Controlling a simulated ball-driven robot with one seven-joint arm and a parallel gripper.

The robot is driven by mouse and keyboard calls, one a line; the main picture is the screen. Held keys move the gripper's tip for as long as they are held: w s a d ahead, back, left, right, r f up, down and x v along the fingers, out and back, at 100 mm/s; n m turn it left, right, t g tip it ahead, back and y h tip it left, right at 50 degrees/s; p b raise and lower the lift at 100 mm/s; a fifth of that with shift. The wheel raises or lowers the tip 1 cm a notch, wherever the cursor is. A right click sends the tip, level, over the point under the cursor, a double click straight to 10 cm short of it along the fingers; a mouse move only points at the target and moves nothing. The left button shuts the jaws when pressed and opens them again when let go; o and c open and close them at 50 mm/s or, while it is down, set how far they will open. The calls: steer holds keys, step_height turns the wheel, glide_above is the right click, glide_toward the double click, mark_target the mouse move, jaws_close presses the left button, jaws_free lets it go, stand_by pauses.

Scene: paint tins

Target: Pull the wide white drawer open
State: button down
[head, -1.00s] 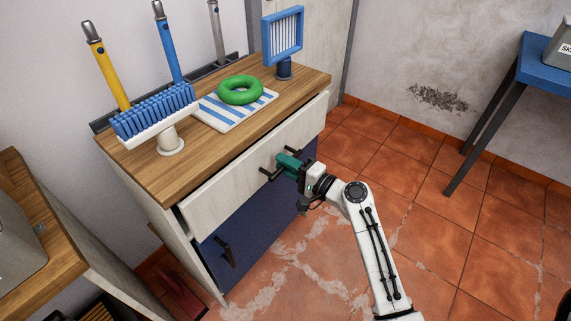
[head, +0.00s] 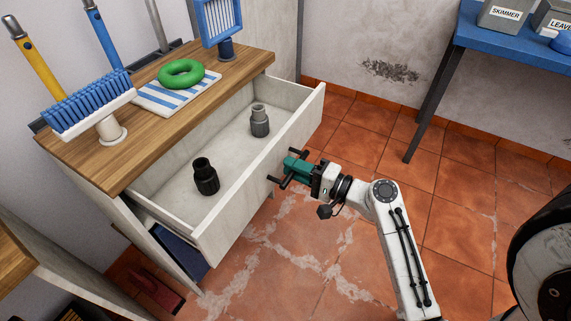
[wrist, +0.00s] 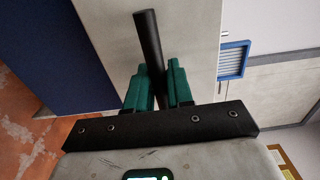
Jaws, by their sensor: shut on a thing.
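The wide white drawer (head: 213,228) stands well out from the cabinet in the head view, its inside showing. Its front also shows in the wrist view (wrist: 190,50). My gripper (head: 287,170) is at the drawer front, its green fingers shut on the dark bar handle (wrist: 149,42). In the wrist view the fingers (wrist: 158,88) sit on either side of the handle. Inside the drawer are a black fitting (head: 206,178) and a grey fitting (head: 260,121), both upright and apart.
On the wooden cabinet top (head: 105,170) are a blue brush (head: 88,103), a green ring (head: 181,74) on a striped cloth (head: 160,95), and a blue framed piece (head: 219,20). A blue table (head: 500,48) stands at the right. Tiled floor (head: 350,145) lies clear between.

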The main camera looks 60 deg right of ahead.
steer(key=shift+s, duration=0.1)
steer(key=c, duration=1.2)
jaws_free()
steer(key=shift+o, duration=0.2)
steer(key=s, duration=1)
steer(key=shift+s+d, duration=0.2)
steer(key=shift+s, duration=0.2)
